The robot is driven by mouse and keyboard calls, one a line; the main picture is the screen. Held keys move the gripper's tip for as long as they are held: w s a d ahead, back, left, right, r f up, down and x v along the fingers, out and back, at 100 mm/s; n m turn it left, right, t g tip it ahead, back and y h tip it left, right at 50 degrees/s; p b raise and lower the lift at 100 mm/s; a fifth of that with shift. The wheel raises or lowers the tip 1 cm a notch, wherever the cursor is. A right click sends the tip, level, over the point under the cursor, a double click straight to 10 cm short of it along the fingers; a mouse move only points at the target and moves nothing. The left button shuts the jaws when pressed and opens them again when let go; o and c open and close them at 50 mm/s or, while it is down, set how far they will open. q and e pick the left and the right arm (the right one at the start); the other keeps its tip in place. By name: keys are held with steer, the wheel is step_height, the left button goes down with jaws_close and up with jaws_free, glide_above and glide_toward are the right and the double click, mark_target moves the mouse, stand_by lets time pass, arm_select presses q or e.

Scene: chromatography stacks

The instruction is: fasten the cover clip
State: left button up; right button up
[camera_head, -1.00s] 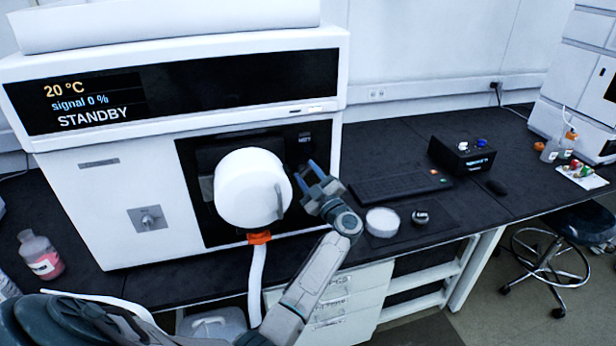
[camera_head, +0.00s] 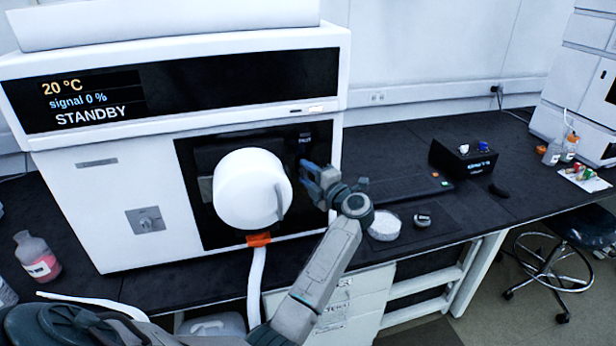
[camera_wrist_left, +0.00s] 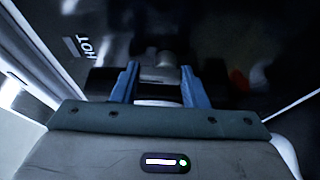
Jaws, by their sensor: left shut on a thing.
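The white round cover (camera_head: 247,190) sits on the instrument's black front panel, with a grey lever on its right side. My left gripper (camera_head: 317,184) is just right of the cover, at the panel's right edge. Its blue fingers stand apart in the left wrist view (camera_wrist_left: 159,84), shut on a small grey part that I take to be the cover clip (camera_wrist_left: 165,62). Dark shapes lie around this part, and its outline is hard to make out. In the head view the gripper hides it. My right gripper is not in view.
The white instrument (camera_head: 110,200) reads STANDBY. An orange fitting (camera_head: 259,240) and a white hose (camera_head: 256,285) hang below the cover. A keyboard (camera_head: 405,186), a white dish (camera_head: 384,225) and a black box (camera_head: 463,160) are to the right. A pink bottle (camera_head: 38,258) is at left.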

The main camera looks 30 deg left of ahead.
arm_select(q)
steer(key=shift+n, duration=0.3)
stand_by(0.4)
steer(key=o, duration=1)
steer(key=b+v, duration=0.3)
steer(key=v, duration=0.7)
steer(key=shift+s+d+r+b, duration=0.1)
steer(key=shift+s+d+b, duration=0.05)
steer(key=shift+d+b, duration=0.25)
